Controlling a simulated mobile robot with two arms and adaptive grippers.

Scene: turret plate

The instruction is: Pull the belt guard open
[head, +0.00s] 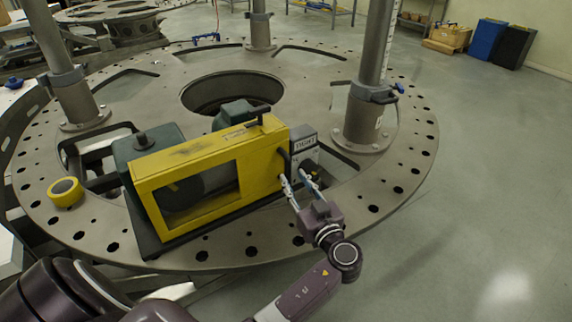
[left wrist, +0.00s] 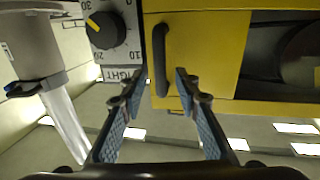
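The yellow belt guard (head: 212,162) sits on a machine with green housings on the round turret plate (head: 100,215). Its front has a large window with dark parts behind it. In the left wrist view the yellow guard (left wrist: 200,50) carries a black vertical handle (left wrist: 161,58) near its edge. My left gripper (head: 302,182) is at the guard's right end. Its two fingers (left wrist: 158,88) are open, one on each side of the handle's lower end, with gaps visible. I cannot tell whether either finger touches the handle. My right gripper is not in view.
A grey box with a dial (head: 305,155) stands right beside the guard; the dial (left wrist: 105,30) is close to one finger. Grey posts (head: 370,80) rise from the plate. A yellow tape roll (head: 65,192) lies at left. The floor at right is clear.

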